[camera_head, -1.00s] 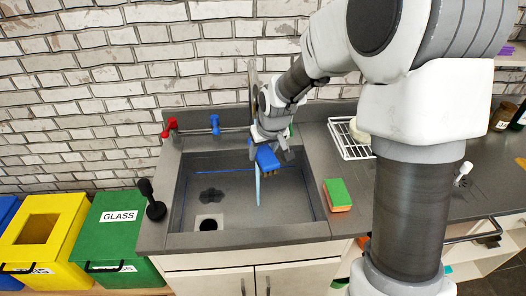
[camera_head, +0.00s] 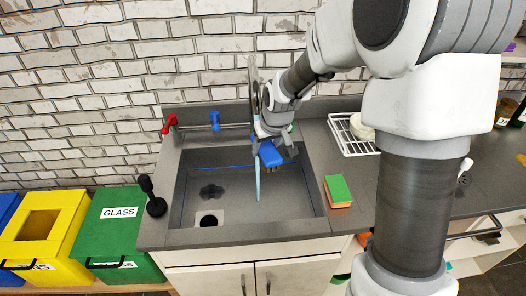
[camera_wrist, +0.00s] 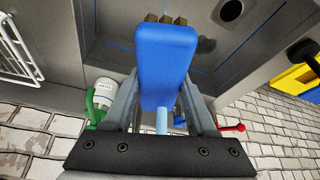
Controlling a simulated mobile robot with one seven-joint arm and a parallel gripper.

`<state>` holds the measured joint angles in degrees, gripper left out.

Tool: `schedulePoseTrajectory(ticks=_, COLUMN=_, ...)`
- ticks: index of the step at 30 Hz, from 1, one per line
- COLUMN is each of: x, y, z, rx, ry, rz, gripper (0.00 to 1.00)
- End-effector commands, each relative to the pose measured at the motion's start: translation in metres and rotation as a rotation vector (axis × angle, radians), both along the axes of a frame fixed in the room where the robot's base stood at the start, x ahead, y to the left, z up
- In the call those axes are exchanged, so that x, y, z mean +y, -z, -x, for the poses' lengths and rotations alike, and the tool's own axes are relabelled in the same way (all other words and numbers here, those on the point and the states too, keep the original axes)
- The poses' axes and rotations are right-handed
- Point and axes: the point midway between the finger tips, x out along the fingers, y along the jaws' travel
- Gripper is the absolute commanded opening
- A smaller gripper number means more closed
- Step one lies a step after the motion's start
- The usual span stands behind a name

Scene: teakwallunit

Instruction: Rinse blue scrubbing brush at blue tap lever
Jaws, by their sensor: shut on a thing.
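My gripper (camera_head: 272,142) is shut on the blue scrubbing brush (camera_head: 270,153) and holds it above the sink basin (camera_head: 235,205), near its back right. In the wrist view the blue brush (camera_wrist: 166,60) fills the space between the fingers, with brown bristle tufts at its far end. A thin light-blue column (camera_head: 257,178), which looks like running water, drops into the basin just left of the brush. In the head view I cannot tell whether they touch. The blue tap lever (camera_head: 215,120) stands behind the basin, left of my gripper. The tap spout (camera_head: 255,92) rises just left of my gripper.
A red tap lever (camera_head: 169,123) is left of the blue one. A green-and-orange sponge (camera_head: 338,191) lies right of the sink. A white rack (camera_head: 350,135) stands behind it. A black-handled brush (camera_head: 152,198) stands at the sink's left edge.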

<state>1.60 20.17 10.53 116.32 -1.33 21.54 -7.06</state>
Motion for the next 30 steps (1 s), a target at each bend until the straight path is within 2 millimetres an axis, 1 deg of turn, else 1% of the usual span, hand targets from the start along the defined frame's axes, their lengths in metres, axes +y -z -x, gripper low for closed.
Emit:
schedulePoseTrajectory(ticks=5, x=0.007, y=0.000, z=0.000, rx=-0.001, ry=-0.002, rz=0.000, gripper=0.00)
schedulePoseTrajectory(ticks=12, x=0.007, y=0.000, z=0.000, rx=-0.001, ry=0.000, rz=0.001, gripper=0.00)
schedulePoseTrajectory(ticks=24, x=-0.004, y=0.000, z=0.000, rx=-0.001, ry=0.001, rz=-0.001, gripper=0.00)
schedulePoseTrajectory(ticks=30, x=-0.004, y=0.000, z=0.000, rx=-0.001, ry=0.000, rz=0.000, gripper=0.00)
